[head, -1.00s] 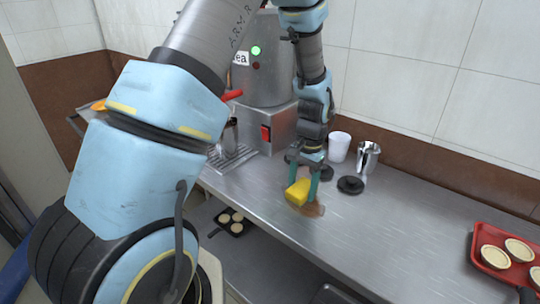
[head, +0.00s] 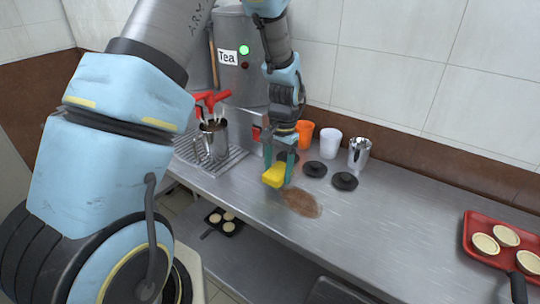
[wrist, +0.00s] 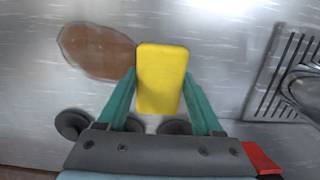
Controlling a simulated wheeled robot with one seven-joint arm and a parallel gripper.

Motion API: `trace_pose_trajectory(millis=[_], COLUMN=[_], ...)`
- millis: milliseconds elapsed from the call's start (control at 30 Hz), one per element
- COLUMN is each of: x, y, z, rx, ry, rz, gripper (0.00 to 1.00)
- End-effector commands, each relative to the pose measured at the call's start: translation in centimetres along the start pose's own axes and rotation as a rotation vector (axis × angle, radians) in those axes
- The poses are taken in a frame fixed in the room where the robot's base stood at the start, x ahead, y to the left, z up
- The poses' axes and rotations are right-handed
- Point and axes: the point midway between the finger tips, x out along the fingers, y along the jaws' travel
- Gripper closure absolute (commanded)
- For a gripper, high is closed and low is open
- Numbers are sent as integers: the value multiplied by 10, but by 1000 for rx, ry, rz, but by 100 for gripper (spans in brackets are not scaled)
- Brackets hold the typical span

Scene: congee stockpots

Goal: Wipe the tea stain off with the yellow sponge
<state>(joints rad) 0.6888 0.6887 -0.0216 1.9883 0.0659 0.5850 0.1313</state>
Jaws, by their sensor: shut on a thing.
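The yellow sponge (head: 275,176) is held between the teal fingers of my gripper (head: 281,165), just left of the tea stain in the head view. It also shows in the wrist view (wrist: 161,80), between both fingers. The tea stain (head: 301,203) is a brown oval patch on the steel counter. In the wrist view the stain (wrist: 95,52) lies left of the sponge, its right end close to the sponge's edge. I cannot tell whether the sponge touches the counter.
Black lids (head: 345,181), an orange cup (head: 304,135), a white cup (head: 331,143) and a steel cup (head: 360,153) stand behind the stain. The tea machine with a drip grate (head: 232,163) is at left. A red tray (head: 472,235) of tarts is far right. The counter (head: 390,225) between is clear.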

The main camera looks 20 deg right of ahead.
Motion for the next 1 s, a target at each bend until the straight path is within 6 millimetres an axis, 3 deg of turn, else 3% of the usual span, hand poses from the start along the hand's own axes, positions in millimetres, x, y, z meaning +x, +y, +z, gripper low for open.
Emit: trace_pose_trajectory(millis=[500,900,1000], x=[-49,-51,-51], y=[0,-1,-8], z=[1,0,2], rx=[-2,-2,-17], ry=[1,1,1], rz=[0,0,2], gripper=[77,77,77])
